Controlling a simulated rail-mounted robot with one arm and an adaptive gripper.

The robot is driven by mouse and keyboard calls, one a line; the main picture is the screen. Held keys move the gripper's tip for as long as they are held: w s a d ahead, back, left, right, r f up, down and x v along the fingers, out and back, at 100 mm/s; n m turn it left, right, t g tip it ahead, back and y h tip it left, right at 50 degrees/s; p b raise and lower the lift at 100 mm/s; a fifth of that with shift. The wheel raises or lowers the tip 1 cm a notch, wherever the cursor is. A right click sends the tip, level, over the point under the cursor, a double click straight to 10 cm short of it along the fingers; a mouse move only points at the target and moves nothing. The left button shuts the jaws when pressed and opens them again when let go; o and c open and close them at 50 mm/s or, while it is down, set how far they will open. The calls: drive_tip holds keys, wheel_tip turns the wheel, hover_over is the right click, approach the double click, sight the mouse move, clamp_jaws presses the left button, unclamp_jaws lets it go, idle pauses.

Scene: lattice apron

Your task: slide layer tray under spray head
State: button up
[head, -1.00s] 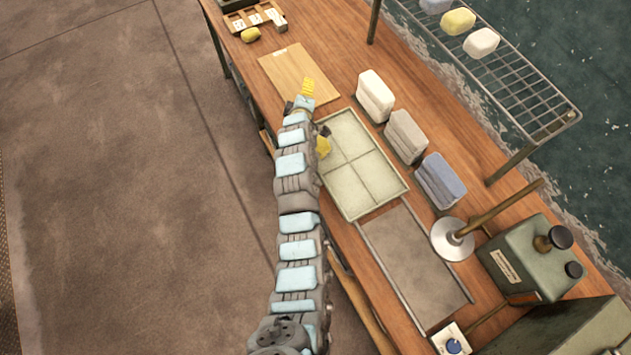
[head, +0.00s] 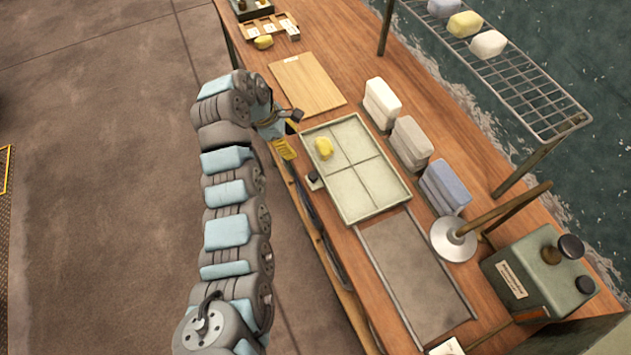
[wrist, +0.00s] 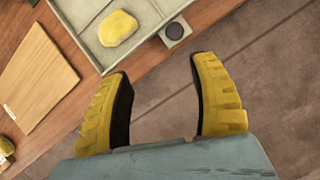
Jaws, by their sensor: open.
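The layer tray (head: 375,213) is a shallow, pale grey-green tray with four compartments, lying on the wooden bench. A yellow lump (head: 323,147) sits in its far-left compartment and also shows in the wrist view (wrist: 118,29). A small dark block with a round knob (head: 313,181) is at the tray's left side, also in the wrist view (wrist: 175,31). The spray head (head: 453,246) looks like a pale disc on a slanted rod, right of the tray's near end. My gripper (wrist: 162,76) is open and empty, off the bench's left edge beside the tray, over the floor.
A grey, railed strip (head: 415,275) runs from the tray's near end. White, beige and blue stacks (head: 411,143) line the tray's right side. A wooden board (head: 307,85) lies beyond it. A green box (head: 540,270) and a wire rack (head: 525,85) stand at right.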

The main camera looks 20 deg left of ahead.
drive_tip(key=s, duration=0.2)
drive_tip(key=b, duration=0.3)
approach(313, 175)
drive_tip(key=shift+g, duration=0.4)
drive_tip(key=x, duration=1)
drive_tip(key=shift+w, duration=0.4)
clamp_jaws()
